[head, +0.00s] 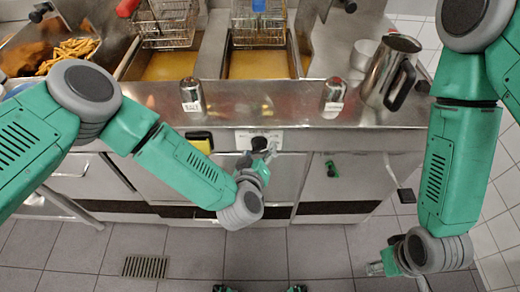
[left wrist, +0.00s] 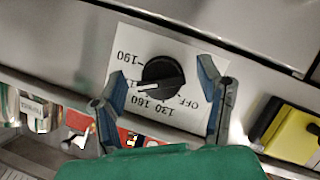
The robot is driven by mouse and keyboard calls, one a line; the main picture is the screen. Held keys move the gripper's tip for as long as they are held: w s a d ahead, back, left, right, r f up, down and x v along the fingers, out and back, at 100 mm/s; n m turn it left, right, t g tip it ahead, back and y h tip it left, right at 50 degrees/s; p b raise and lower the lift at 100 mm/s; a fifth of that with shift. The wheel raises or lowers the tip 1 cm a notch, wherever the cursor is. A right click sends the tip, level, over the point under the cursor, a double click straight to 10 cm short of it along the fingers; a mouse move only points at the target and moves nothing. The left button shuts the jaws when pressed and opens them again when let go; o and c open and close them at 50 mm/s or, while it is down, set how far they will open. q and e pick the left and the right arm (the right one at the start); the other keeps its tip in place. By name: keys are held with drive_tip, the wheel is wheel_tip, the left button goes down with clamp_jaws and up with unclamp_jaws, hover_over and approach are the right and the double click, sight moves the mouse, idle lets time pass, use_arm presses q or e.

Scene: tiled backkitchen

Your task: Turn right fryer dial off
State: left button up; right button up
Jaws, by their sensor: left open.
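The black fryer dial (head: 259,143) sits on a white label plate (left wrist: 185,55) on the front of the counter. In the left wrist view the dial (left wrist: 163,80) has a pale pointer line lying nearly level. The plate reads upside down, with OFF to the right of the dial, 130 and 160 below it and 190 to the left. My left gripper (left wrist: 160,75) is open, with one finger on each side of the dial; contact cannot be told. In the head view my left gripper (head: 267,158) is at the dial. My right gripper (head: 377,268) hangs low, over the floor, far from the dial.
Two fryer baskets (head: 165,22) (head: 258,22) hang above oil vats. Two shakers (head: 191,95) (head: 333,96) and a metal jug (head: 390,70) stand on the counter. A yellow and black item (head: 200,142) is left of the dial. Floor below is mostly clear.

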use_arm(q)
drive_tip(key=shift+w+d+f, duration=0.1)
drive_tip(key=shift+w+f, duration=0.05)
drive_tip(key=shift+w, duration=0.15)
drive_tip(key=c, duration=1.2)
